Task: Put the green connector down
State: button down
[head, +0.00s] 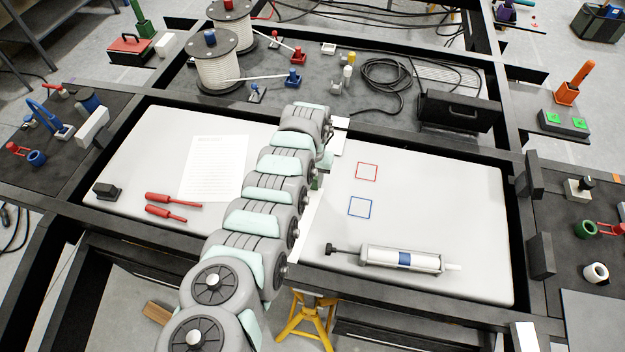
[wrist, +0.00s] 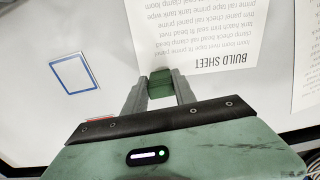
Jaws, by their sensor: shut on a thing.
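My gripper (wrist: 160,95) is shut on the green connector (wrist: 160,82), a small green block between the fingertips in the wrist view. In the head view the connector (head: 317,182) shows only as a small green patch beside my arm, which hides most of the gripper. It is over the pale panel, by the edge of a white sheet headed BUILD SHEET (wrist: 222,63). I cannot tell whether it touches the surface. A blue square outline (head: 360,207) and a red square outline (head: 366,172) lie on the panel to its right in the head view.
A caulking tube (head: 400,259) lies at the panel's front right. Two red-handled tools (head: 172,206), a dark block (head: 107,190) and a printed sheet (head: 213,168) are on the left. A black case (head: 458,111), a coiled cable (head: 385,80) and cable spools (head: 217,72) stand behind.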

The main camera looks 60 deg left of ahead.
aim_at(313, 178)
jog(key=c, duration=1)
grip_release()
notch_tip(313, 178, up, 12)
jog(key=shift+r+p, duration=0.1)
jog(key=shift+p, duration=0.85)
